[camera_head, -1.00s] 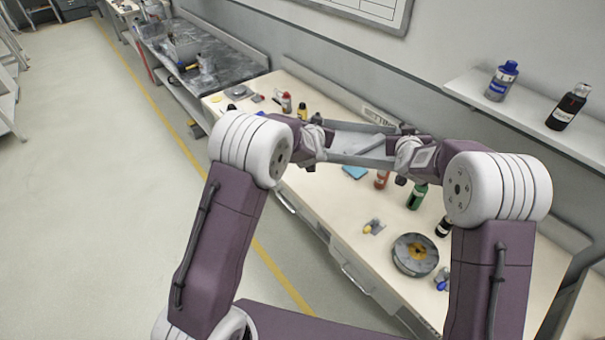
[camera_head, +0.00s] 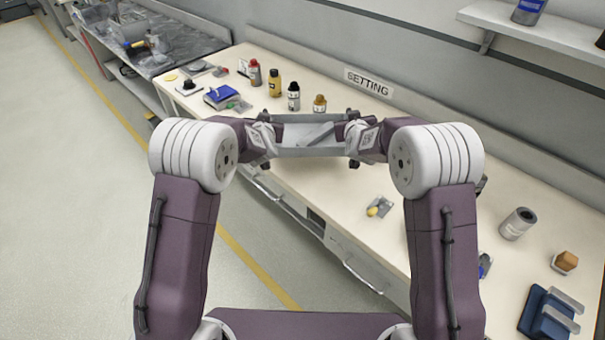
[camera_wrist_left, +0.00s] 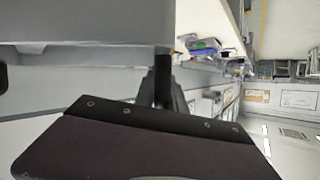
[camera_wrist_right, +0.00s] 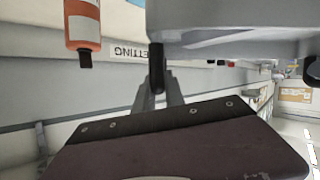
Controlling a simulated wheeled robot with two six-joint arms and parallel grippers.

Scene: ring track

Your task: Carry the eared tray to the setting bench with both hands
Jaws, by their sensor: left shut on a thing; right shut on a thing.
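The grey eared tray (camera_head: 309,152) is held between my two grippers in the head view, roughly level, over the front part of the setting bench (camera_head: 330,205). My left gripper (camera_head: 268,140) is shut on its left end and my right gripper (camera_head: 352,138) is shut on its right end. The tray's wall also fills the upper left of the left wrist view (camera_wrist_left: 80,28) and the upper right of the right wrist view (camera_wrist_right: 230,25). The ears are mostly hidden by the grippers. I cannot tell the gap between tray and bench top.
Bottles, including a yellow one (camera_head: 274,83) and a dark one (camera_head: 293,97), stand behind the tray near the SETTING sign (camera_head: 369,82). A blue item (camera_head: 221,96) lies left. A grey cylinder (camera_head: 518,223) and a blue block (camera_head: 548,312) are right. Bench around the yellow-tipped piece (camera_head: 379,207) is clear.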

